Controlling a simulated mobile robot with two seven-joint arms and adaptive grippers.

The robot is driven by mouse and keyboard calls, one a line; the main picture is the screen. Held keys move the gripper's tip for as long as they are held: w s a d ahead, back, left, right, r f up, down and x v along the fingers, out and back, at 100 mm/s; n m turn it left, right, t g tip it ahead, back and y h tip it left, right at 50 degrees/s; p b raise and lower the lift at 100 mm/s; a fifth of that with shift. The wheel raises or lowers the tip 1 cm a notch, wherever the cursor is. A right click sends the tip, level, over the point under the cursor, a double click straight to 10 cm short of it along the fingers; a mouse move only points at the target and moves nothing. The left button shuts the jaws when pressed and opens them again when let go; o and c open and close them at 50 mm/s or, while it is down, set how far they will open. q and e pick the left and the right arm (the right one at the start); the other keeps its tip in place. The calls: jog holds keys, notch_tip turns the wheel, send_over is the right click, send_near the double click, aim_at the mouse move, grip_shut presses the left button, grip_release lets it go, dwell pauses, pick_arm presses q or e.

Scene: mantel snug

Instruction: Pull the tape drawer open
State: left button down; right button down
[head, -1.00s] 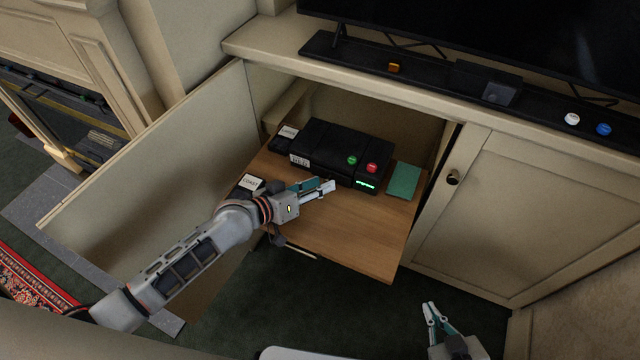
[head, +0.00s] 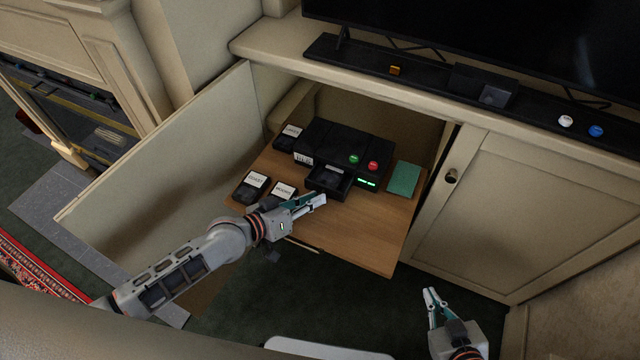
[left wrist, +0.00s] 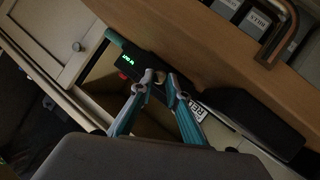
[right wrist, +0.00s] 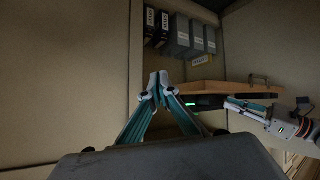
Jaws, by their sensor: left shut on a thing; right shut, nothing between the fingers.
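The black tape player (head: 335,146) stands on a wooden shelf (head: 370,235) in the open cabinet. Its tape drawer (head: 330,178) sticks out of the front towards me, with a dark hollow inside. My left gripper (head: 319,200) is shut on the drawer at its front edge. In the left wrist view its fingertips (left wrist: 155,78) meet at the player's front, and the exact grip is partly hidden. My right gripper (head: 431,292) is shut and empty, low in front of the right cabinet door. It also shows in the right wrist view (right wrist: 158,80).
Labelled black tapes (head: 252,187) lie left of the drawer, one close to my left gripper. Another tape (head: 288,136) lies beside the player. A green booklet (head: 404,179) lies to its right. The open cabinet door (head: 160,160) stands left. The shelf's front right is clear.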

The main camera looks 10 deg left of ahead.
aim_at(302, 226)
pick_arm(q)
jog(key=s, duration=0.1)
jog(key=s+a+p, duration=0.1)
jog(key=s, duration=0.3)
jog(key=shift+s+a+r, duration=0.1)
jog(key=shift+a, duration=0.25)
jog(key=shift+s, duration=0.35)
jog(key=c, duration=1.9)
grip_release()
jog(key=v, duration=1.2)
pick_arm(e)
jog(key=shift+s+a+r, duration=0.35)
jog(key=shift+s+r, duration=0.05)
jog(key=shift+s, duration=0.1)
